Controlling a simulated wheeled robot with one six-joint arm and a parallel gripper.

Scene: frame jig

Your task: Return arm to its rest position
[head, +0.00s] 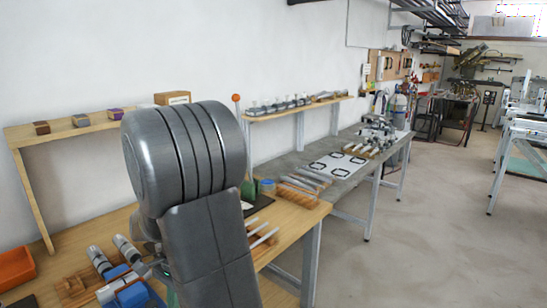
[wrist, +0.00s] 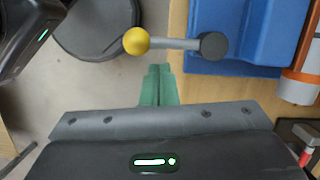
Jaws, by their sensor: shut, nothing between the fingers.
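In the wrist view my gripper (wrist: 158,72) shows its two green fingers together, shut and empty. They point over grey floor beside the edge of a wooden bench (wrist: 177,45). A lever with a yellow ball (wrist: 136,41) and a dark round end lies just beyond the fingertips, apart from them in the picture; its height relative to them is unclear. In the head view my large grey arm links fill the middle and hide part of the bench (head: 285,225).
A blue block (wrist: 235,40) and an orange-and-grey cylinder (wrist: 300,75) are at right in the wrist view. The head view shows an orange bin (head: 15,267), a wall shelf (head: 75,128) with small blocks, and a grey table (head: 345,170).

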